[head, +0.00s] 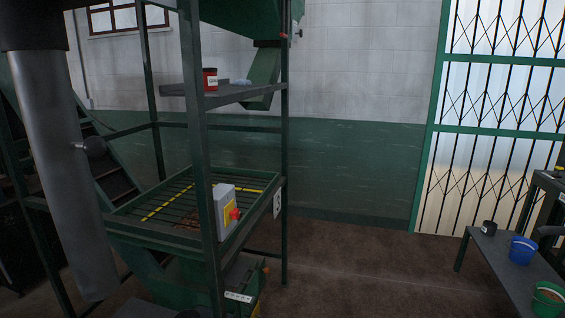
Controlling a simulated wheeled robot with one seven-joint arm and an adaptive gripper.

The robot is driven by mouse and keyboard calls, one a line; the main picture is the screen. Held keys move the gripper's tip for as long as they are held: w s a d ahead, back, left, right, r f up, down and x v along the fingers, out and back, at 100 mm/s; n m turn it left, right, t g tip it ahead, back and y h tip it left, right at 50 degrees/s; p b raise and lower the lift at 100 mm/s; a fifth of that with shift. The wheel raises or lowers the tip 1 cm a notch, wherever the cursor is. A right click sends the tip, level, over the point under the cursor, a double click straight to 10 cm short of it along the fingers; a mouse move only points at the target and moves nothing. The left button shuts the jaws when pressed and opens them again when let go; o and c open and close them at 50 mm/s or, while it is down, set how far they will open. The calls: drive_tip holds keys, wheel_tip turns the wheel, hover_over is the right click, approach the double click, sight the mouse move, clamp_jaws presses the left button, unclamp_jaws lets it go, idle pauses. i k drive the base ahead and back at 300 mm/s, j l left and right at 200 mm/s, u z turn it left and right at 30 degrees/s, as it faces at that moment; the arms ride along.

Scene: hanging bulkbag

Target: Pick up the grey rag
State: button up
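A small crumpled grey-blue thing (240,82), which may be the grey rag, lies on the upper shelf (228,95) of the green metal frame. It is too small to tell for sure. It lies just right of a red and black tin (210,80) with a pale label. My gripper is not in view.
A slatted grate (180,212) with yellow-black strips sits lower in the frame (198,150), with a grey switch box (224,208) and red button in front. A bench (500,262) at right holds a dark cup (489,227), a blue bucket (522,250) and a green bucket (548,298). Open brown floor (370,265) lies between.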

sight(241, 82)
drive_tip(key=i+u, duration=0.25)
drive_tip(key=i, duration=0.25)
drive_tip(key=i+l+u, duration=0.25)
drive_tip(key=i, duration=0.2)
drive_tip(key=i+l+u, duration=0.2)
drive_tip(key=i, duration=0.3)
